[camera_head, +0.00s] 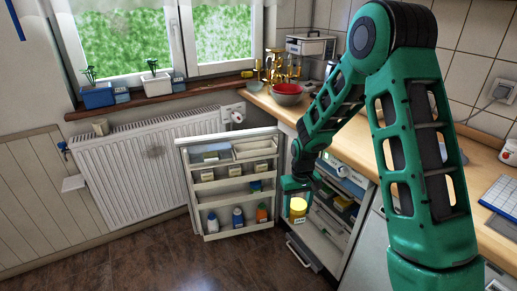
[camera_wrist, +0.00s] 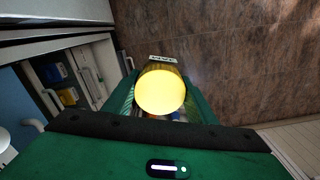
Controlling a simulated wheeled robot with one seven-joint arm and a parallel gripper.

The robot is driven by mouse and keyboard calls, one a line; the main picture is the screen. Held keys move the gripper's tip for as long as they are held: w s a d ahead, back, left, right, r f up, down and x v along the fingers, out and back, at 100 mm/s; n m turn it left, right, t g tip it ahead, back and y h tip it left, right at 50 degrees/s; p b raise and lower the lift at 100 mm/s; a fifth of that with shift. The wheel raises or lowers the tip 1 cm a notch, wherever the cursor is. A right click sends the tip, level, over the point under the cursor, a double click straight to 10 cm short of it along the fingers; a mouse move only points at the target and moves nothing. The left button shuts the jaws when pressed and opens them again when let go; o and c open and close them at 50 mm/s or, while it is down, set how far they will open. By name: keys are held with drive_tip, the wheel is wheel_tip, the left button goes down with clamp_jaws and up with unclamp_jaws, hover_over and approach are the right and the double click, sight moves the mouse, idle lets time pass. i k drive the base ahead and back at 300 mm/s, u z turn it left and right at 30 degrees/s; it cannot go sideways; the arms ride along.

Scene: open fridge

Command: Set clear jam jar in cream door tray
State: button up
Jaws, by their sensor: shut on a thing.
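The jam jar (camera_head: 298,208) has a yellow lid and a pale label. My gripper (camera_head: 297,193) points down and is shut on it, holding it in the air between the open fridge door and the fridge interior. In the wrist view the round yellow lid of the jar (camera_wrist: 160,92) sits between the fingers of my gripper (camera_wrist: 160,105). The cream door tray (camera_head: 255,154) is at the right of the door's top shelf, up and left of the jar. The tray's inside is hard to make out.
The fridge door (camera_head: 185,185) stands open, with a blue tray (camera_head: 208,157) beside the cream one, small boxes on the middle shelves and several bottles (camera_head: 238,217) on the lowest. A white radiator (camera_head: 150,175) is behind. Fridge shelves lie to the right.

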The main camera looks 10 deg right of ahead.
sight(255, 153)
drive_tip(key=u, duration=0.05)
drive_tip(key=i, duration=1.6)
